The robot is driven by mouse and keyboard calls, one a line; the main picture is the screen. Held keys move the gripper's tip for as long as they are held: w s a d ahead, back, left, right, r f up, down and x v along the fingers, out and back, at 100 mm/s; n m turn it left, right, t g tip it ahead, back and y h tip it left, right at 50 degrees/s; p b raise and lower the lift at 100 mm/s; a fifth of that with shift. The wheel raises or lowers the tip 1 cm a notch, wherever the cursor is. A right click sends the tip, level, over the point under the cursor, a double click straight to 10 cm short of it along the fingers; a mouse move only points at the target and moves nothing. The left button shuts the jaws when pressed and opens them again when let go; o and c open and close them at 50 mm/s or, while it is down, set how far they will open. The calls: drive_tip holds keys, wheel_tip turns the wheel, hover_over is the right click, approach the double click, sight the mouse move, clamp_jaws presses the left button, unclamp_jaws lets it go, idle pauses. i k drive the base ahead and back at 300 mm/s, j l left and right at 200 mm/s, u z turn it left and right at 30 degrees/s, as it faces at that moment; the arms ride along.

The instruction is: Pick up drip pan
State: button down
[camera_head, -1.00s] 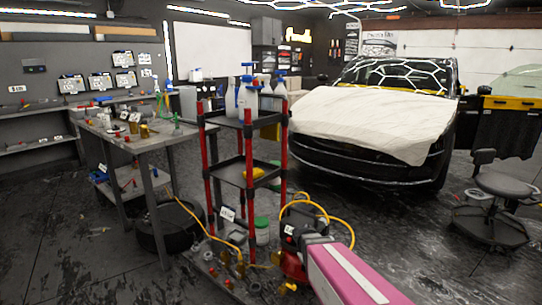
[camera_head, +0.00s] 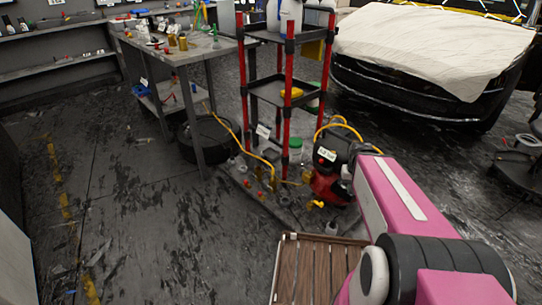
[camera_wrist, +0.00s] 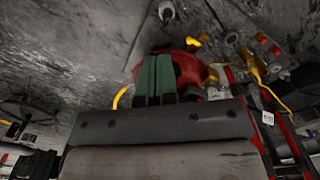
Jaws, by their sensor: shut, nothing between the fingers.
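I cannot pick out a drip pan with certainty. A low, round black object (camera_head: 207,139) lies on the floor under the right end of the workbench, partly behind its leg. It could be a pan or a tire; I cannot tell. My gripper shows in the wrist view as two green fingers (camera_wrist: 154,66) pressed together, empty. They point toward a red tank (camera_wrist: 187,68), apparently the compressor (camera_head: 328,185) in the head view. My pink arm reaches toward that compressor in the head view, where my fingers are hidden.
A red-posted shelf cart (camera_head: 288,95) stands beside the workbench (camera_head: 175,55). A yellow hose and small fittings lie around its base. A brown slatted wooden piece (camera_head: 305,265) is at the bottom. A covered car (camera_head: 425,50) is at upper right. The left floor is mostly clear.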

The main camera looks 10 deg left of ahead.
sight(270, 154)
drive_tip(key=j+u, duration=0.15)
drive_tip(key=j, duration=0.3)
drive_tip(key=j+u, duration=0.15)
drive_tip(key=j, duration=0.2)
drive_tip(key=i+j+u, duration=0.1)
drive_tip(key=j, duration=0.25)
drive_tip(key=i+j+u, duration=0.15)
drive_tip(key=j, duration=0.2)
drive_tip(key=i+j+u, duration=0.15)
drive_tip(key=j, duration=0.2)
drive_tip(key=j+u, duration=0.15)
drive_tip(key=j, duration=0.2)
drive_tip(key=i+j+u, duration=0.1)
drive_tip(key=i, duration=0.25)
